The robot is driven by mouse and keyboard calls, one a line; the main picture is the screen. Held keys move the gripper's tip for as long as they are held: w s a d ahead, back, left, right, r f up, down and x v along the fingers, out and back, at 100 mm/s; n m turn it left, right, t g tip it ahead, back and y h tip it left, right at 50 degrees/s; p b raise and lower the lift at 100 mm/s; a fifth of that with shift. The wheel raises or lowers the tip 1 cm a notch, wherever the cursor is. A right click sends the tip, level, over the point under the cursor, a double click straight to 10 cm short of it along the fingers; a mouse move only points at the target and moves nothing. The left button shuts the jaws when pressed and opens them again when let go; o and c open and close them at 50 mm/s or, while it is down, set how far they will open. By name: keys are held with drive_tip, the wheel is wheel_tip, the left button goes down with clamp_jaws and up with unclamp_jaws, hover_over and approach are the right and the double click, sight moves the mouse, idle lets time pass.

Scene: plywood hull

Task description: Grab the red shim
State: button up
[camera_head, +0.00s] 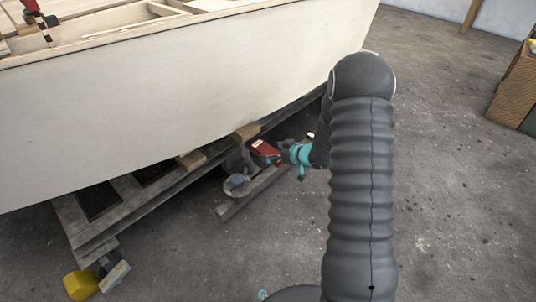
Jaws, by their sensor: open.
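A red piece with a pale mark (264,149), which looks like the red shim, is under the edge of the hull, beside the dark cradle support. My gripper (286,155), with teal parts, is just to the right of the red piece and points left toward it. The gripper is open. It looks close to the red piece's right end, but I cannot tell whether they touch. My dark ribbed arm hides part of the floor and what lies behind it.
The pale plywood hull (180,90) overhangs the cradle beam (150,205). Wooden blocks (191,160) sit between them. A yellow block (81,284) is at the lower left. A wooden box (520,90) is at far right. The concrete floor on the right is clear.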

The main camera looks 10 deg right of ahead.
drive_tip(key=shift+x, duration=0.8)
drive_tip(key=shift+c, duration=0.2)
drive_tip(key=shift+r, duration=0.1)
drive_tip(key=c, duration=1.2)
drive_tip(key=shift+c, duration=0.2)
